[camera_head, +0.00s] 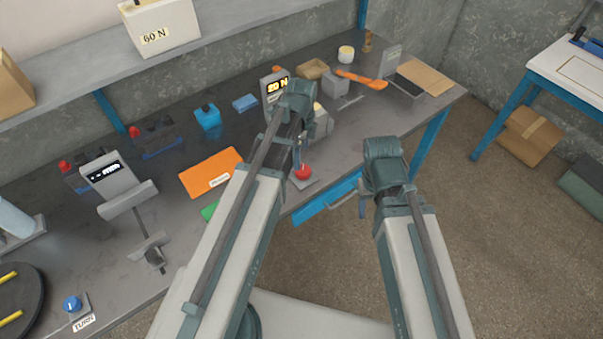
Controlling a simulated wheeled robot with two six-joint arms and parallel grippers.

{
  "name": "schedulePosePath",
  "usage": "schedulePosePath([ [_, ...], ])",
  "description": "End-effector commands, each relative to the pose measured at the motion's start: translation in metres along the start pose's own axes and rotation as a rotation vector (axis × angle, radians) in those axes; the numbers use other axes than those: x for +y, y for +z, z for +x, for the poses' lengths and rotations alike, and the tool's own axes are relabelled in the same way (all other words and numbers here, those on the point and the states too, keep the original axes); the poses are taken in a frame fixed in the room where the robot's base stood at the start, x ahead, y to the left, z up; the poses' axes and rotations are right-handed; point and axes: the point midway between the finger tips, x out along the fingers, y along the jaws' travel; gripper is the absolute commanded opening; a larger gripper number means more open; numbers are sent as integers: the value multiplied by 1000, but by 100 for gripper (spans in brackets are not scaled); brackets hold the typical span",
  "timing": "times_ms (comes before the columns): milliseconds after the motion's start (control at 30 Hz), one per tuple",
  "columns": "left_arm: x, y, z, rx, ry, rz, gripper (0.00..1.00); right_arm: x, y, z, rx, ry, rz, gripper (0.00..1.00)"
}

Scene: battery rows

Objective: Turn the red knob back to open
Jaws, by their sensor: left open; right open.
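The red knob (303,173) sits on a small light base near the front edge of the workbench. My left gripper (299,152) points down just above the knob; it is open, and its fingers look thin and partly hidden by the arm. I cannot tell whether they touch the knob. My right gripper (362,207) is open and empty, off the bench's front edge over the floor.
A blue knob (72,303) with a TURN label stands at the front left. An orange panel (212,173), a blue box (207,117) and a display stand (106,170) occupy the bench (120,260). A shelf (80,80) runs above.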

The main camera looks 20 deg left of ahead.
Motion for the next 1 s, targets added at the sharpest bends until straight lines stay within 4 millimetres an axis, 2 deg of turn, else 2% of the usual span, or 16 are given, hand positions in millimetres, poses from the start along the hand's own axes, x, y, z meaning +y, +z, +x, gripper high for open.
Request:
schedulePosePath([
  [33, 0, 0, 15, 0, 0, 0, 94, -1, -1, 15, 0, 0, 0, 50],
  [400, 0, 0, 64, 0, 0, 0, 94, -6, -4, 64, 0, 0, 0, 50],
  [600, 0, 0, 75, 0, 0, 0, 94, -7, -4, 74, 0, 0, 0, 50],
  [867, 0, 0, 74, 0, 0, 0, 94, -7, -4, 73, 0, 0, 0, 50],
  [1000, 0, 0, 74, 0, 0, 0, 72, -7, -4, 73, 0, 0, 0, 50],
])
